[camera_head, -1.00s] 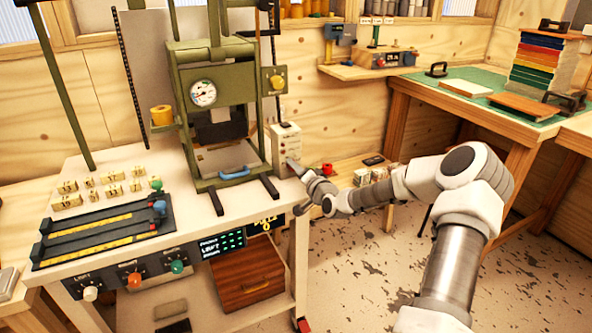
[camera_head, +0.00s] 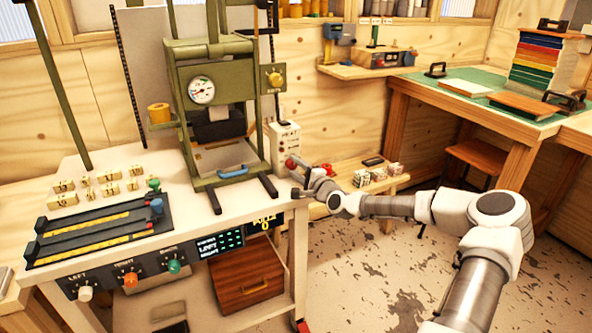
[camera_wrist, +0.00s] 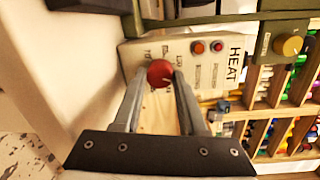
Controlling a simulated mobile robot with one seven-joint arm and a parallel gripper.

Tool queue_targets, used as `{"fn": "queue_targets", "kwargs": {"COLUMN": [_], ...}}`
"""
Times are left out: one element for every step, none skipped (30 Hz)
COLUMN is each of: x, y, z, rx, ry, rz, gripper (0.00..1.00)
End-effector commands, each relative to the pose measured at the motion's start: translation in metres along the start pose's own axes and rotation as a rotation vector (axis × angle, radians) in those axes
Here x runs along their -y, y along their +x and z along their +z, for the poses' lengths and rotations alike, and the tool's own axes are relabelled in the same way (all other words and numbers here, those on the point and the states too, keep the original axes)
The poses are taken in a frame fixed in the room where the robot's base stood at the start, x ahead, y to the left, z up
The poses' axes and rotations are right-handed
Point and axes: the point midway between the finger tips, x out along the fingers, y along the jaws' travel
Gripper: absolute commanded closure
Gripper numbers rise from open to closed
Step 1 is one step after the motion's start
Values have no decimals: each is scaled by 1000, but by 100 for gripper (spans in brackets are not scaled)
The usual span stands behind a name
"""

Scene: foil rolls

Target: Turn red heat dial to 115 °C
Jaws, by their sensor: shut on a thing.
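The red heat dial (camera_wrist: 160,73) is a round knob on the cream box (camera_wrist: 195,68) marked HEAT, which appears sideways in the wrist view. It also shows in the head view (camera_head: 292,162), low on the box beside the green press. My gripper (camera_wrist: 160,80) has one finger on each side of the dial and is shut on it. The dial's pointer and the scale marks around it are too small and partly covered, so I cannot tell the temperature it is set to. In the head view my gripper (camera_head: 298,175) reaches the box from the right.
The green press (camera_head: 215,95) stands left of the box, with a gauge and a blue handle. The white bench (camera_head: 110,215) holds small blocks and a slide rail. A low wooden shelf (camera_head: 345,180) with small goods lies behind my arm.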

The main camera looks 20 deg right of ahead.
Motion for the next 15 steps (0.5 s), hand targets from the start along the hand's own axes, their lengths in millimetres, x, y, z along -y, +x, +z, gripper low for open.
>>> {"fn": "queue_targets", "kwargs": {"x": [-1,-1,-1,-1,-1,-1,-1,-1,-1,-1,-1,0,0,0,0], "y": [0,0,0,0,0,0,0,0,0,0,0,0,0,0,0], "z": [0,0,0,0,0,0,0,0,0,0,0,0,0,0,0], "rx": [2,2,3,3,4,4,4,4,5,5,5,5,5,5,5], "ry": [17,25,35,42,47,52,55,58,60,61,62,62,62,62,62], "rz": [0,-1,-1,-1,-2,-2,-2,-2,-3,-3,-3,-3,-3,-3,-3], "gripper": [100,100,100,100,100,100,100,100,100,100,100,100,100,100,100]}}
